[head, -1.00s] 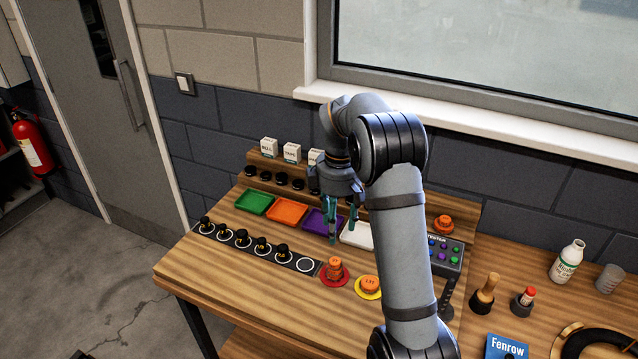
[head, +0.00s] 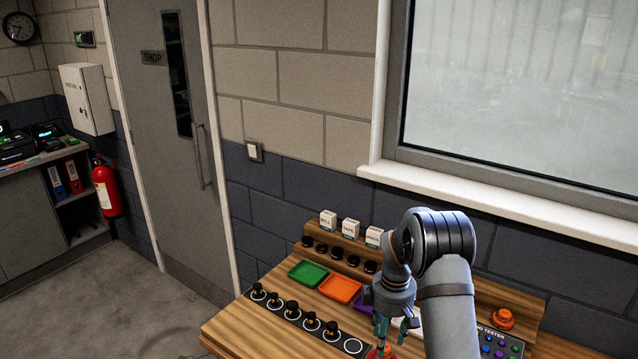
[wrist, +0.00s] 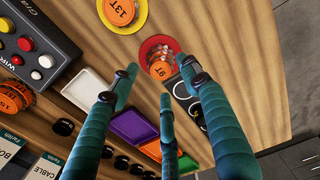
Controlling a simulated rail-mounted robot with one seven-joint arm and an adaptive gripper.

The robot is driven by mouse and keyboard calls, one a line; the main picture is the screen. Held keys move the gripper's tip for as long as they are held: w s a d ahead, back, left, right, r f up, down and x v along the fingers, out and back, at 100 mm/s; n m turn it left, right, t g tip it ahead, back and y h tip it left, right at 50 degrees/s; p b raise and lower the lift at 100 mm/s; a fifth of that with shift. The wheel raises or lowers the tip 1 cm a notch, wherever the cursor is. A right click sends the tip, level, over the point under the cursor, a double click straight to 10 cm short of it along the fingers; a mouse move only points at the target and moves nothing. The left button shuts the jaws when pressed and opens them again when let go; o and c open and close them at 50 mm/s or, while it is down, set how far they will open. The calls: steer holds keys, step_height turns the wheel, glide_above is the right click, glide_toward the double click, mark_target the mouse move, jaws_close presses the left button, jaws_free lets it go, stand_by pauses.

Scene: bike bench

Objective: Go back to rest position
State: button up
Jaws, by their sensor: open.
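My gripper (head: 393,332) is open and hangs over the wooden bench, near the purple tray (head: 364,299) and the red dish. In the wrist view its teal fingers (wrist: 166,88) are spread, with nothing between them. An orange piece marked 9T (wrist: 160,71) sits on the red dish (wrist: 146,46), just beyond the fingertips and apart from them. My arm bends down from its raised elbow and hides part of the bench's right side in the head view.
Green (head: 308,273) and orange (head: 340,289) trays lie left of the gripper. A black strip (head: 300,325) holds several black knobs. White boxes (head: 351,228) stand on the back shelf. A button box (head: 497,345) is right of my arm. The window sill (head: 480,195) rises behind.

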steer(key=shift+r, duration=0.65)
steer(key=shift+s, duration=0.1)
